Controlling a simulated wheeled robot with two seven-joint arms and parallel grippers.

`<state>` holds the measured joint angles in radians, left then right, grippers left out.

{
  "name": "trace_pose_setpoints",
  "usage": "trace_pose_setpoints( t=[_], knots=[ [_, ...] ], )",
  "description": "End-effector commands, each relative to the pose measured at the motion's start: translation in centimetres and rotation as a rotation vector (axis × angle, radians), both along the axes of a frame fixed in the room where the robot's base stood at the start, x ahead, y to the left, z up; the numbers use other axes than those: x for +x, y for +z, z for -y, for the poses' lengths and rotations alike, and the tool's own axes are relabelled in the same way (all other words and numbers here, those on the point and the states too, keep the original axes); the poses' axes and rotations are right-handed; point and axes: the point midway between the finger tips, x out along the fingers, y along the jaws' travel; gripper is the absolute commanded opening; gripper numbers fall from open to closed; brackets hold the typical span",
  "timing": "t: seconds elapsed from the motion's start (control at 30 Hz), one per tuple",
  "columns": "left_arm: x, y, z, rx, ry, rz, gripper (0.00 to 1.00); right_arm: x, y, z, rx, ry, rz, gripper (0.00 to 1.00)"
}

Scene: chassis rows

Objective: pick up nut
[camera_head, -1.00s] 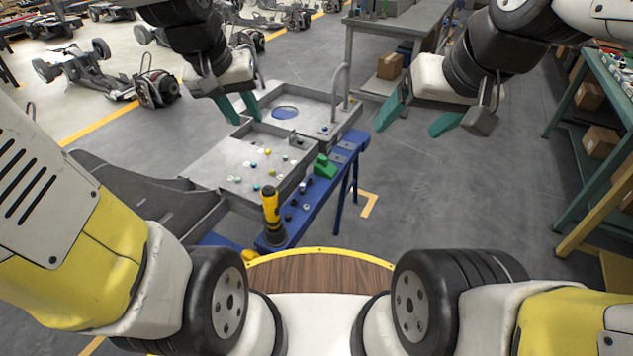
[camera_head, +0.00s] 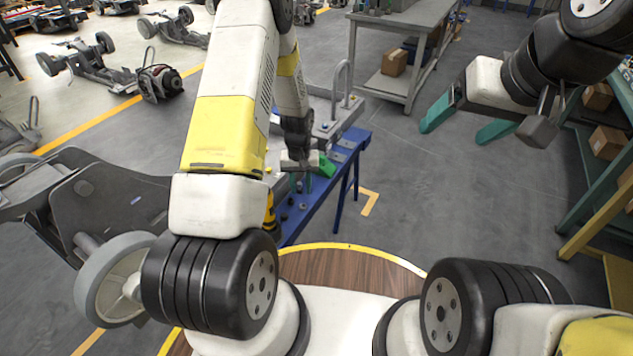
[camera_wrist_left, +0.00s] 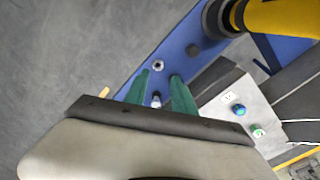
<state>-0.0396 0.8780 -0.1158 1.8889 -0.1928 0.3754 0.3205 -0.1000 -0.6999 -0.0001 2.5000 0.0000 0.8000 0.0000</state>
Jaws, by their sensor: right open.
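My left gripper (camera_head: 300,187) reaches down over the blue bench strip. In the left wrist view its two green fingers (camera_wrist_left: 158,77) are apart. A small silver nut-like piece (camera_wrist_left: 158,65) with a dark centre lies on the blue surface just beyond the fingertips. A small light-topped piece (camera_wrist_left: 155,99) shows between the fingers; I cannot tell whether they touch it. A dark round piece (camera_wrist_left: 193,49) lies to the right. My right gripper (camera_head: 466,120) is open and empty, in the air over the floor at the right.
A yellow-and-black tool (camera_wrist_left: 275,15) stands on the blue bench (camera_head: 345,150), near the dark pieces. The grey tray, mostly hidden by my left arm, holds small coloured-top pieces (camera_wrist_left: 238,110). A teal shelf stands right.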

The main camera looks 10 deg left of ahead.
Motion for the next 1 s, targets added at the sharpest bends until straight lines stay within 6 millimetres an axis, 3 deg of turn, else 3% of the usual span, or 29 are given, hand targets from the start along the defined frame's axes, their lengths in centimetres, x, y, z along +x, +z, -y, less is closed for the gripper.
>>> trace_pose_setpoints(
  t=[0.6,0.9,1.0],
  knots=[
    [0.8,-7.5,0.2,0.0,0.0,-0.005,0.31,0.0,0.0,0.0,0.0,0.0,0.0,0.77],
    [0.8,-8.0,0.2,0.0,0.0,-0.003,0.31,0.0,0.0,0.0,0.0,0.0,0.0,0.77],
    [0.8,-8.0,0.2,0.0,0.0,-0.003,0.11,0.0,0.0,0.0,0.0,0.0,0.0,0.77]
  ],
)
